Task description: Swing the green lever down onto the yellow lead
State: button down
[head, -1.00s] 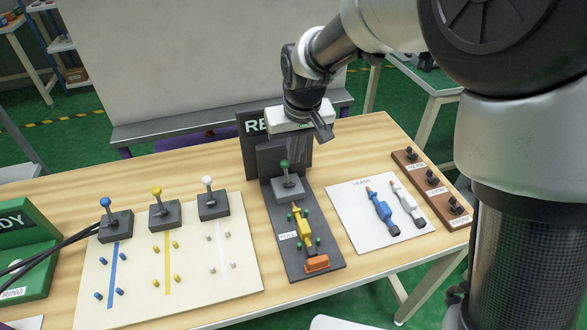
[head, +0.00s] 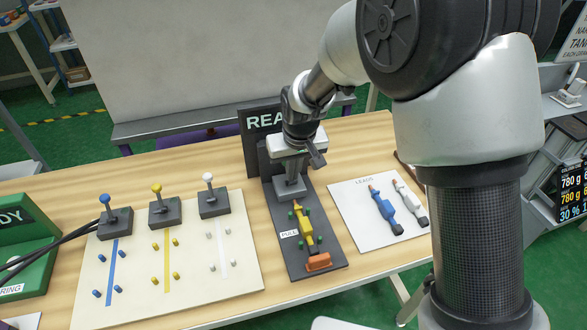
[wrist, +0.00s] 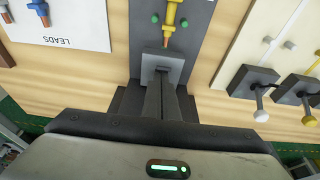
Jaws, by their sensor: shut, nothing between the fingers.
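The green lever's grey base (head: 291,189) sits on the dark board (head: 328,238) in front of the upright sign. Its green knob is hidden behind my gripper in the head view and does not show in the wrist view. The yellow lead (head: 304,224) lies on the board in front of the base, between green pegs; part of it shows in the wrist view (wrist: 171,18). My gripper (wrist: 164,80) is shut and empty, with its fingers over the back part of the lever base (wrist: 163,61). Whether they touch the lever cannot be told.
An orange block (head: 318,262) stands at the board's front end. A pale board (head: 205,271) with blue, yellow and white levers lies to the left. A white LEADS mat (head: 361,220) with a blue and a white lead lies to the right. The dark sign (head: 261,122) stands behind.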

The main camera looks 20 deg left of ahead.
jog(key=shift+f+b, duration=0.15)
jog(key=shift+b, duration=0.25)
jog(key=shift+s+d+t+y+b, duration=0.2)
jog(key=shift+t+y+b, duration=0.1)
jog(key=shift+b, duration=0.25)
jog(key=shift+s+f+b, duration=0.1)
jog(key=shift+b, duration=0.45)
jog(key=t+b, duration=0.1)
jog(key=b, duration=0.1)
jog(key=s+f+t+y+b, duration=0.1)
jog(key=b, duration=0.2)
jog(key=shift+d+f, duration=0.1)
jog(key=shift+d, duration=0.25)
jog(key=shift+s+d+f+b, duration=0.35)
jog(key=shift+s+b, duration=0.15)
jog(key=shift+b, duration=0.1)
jog(key=shift+s+d+f+b, duration=0.15)
jog(key=shift+s+f+b, duration=0.25)
jog(key=shift+f+b, duration=0.2)
jog(key=shift+f, duration=0.1)
jog(key=shift+s+d, duration=0.1)
jog(key=shift+s, duration=0.05)
